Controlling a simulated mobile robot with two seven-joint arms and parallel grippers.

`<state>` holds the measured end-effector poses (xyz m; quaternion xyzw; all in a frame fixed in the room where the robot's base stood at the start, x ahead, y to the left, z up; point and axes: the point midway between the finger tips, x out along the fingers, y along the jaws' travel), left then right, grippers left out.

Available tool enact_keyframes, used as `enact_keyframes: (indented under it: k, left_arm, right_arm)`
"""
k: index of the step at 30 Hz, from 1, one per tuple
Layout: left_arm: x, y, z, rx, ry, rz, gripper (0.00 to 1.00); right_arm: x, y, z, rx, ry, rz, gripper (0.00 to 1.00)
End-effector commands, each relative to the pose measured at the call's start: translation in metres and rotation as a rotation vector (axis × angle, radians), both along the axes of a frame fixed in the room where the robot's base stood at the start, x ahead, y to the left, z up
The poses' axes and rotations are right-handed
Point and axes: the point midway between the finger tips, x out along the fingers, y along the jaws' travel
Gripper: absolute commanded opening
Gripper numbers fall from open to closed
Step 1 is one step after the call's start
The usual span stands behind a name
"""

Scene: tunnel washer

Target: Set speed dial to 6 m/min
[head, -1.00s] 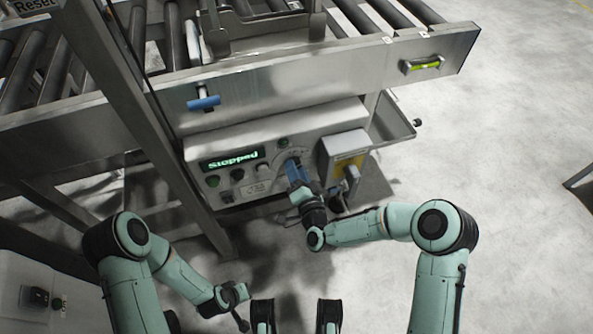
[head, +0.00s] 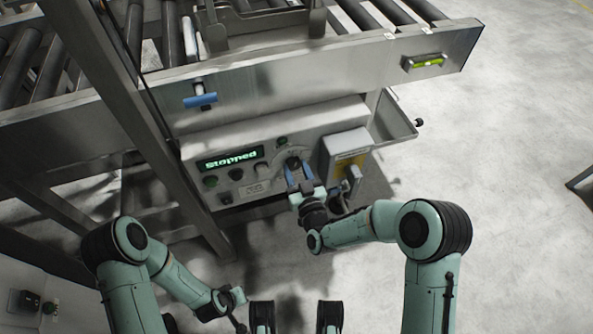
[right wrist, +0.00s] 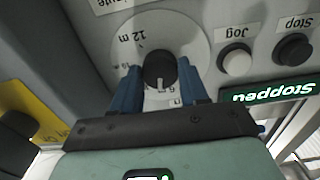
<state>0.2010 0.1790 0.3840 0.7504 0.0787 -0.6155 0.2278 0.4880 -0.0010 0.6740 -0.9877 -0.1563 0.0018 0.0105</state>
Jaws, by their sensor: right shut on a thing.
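The speed dial (right wrist: 158,68) is a round black knob with a white mark on a pale scale plate. In the right wrist view its mark points down toward my gripper; "12 m" reads upside down at the upper left, and the lower lettering is partly hidden. My right gripper (head: 298,170) reaches the panel in the head view. Its two blue fingers stand on either side of the knob and are shut on it. My left gripper (head: 236,308) hangs low, well away from the panel; its jaw opening is unclear.
A green-lit "Stopped" display (head: 230,159) and several buttons, including white Jog (right wrist: 237,62) and black Stop (right wrist: 294,49), are beside the dial. A grey switch box (head: 342,150) with a yellow label stands close right of my gripper. The roller conveyor (head: 320,70) overhangs the panel.

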Motion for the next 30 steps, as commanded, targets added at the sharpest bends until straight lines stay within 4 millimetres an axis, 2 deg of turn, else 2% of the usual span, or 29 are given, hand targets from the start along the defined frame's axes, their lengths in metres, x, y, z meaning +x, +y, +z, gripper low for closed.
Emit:
enact_keyframes:
  k: [12,29,30]
  left_arm:
    - [-0.0065,0.0011,-0.0061,-0.001,0.022,0.001,0.00]
    - [-0.0073,0.0011,-0.0067,-0.001,0.025,0.002,0.00]
    - [-0.0073,0.0011,-0.0067,-0.001,0.025,0.002,0.00]
  right_arm:
    - [0.0001,-0.0008,0.0002,-0.193,-0.064,-0.002,0.13]
    - [0.0001,-0.0011,-0.0001,-0.224,-0.073,-0.002,0.13]
    - [0.0000,-0.0010,-0.0001,-0.224,-0.073,-0.001,0.47]
